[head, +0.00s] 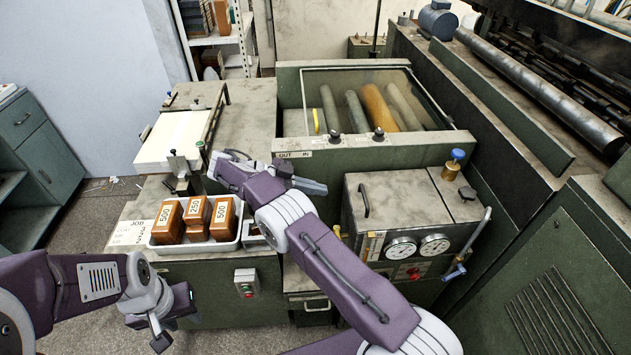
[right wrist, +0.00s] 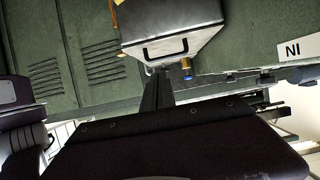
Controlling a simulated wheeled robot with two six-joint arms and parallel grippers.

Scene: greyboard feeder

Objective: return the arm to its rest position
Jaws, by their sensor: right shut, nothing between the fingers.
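My right arm reaches up from the bottom of the head view and bends back over the counter. My right gripper (head: 318,188) points to the right, shut and empty, in front of the bin marked OUT and IN. In the right wrist view its dark fingers (right wrist: 158,75) lie together with nothing between them, and the picture is upside down. My left gripper (head: 155,332) hangs at the lower left, in front of the green cabinet. Its finger gap is not clear, and I see nothing held in it.
A white tray (head: 168,248) with several brown weights stands left of my right forearm. A steel box with gauges (head: 408,205) stands right of the right gripper and shows in its wrist view (right wrist: 165,30). The bin (head: 375,150) holds several rolls.

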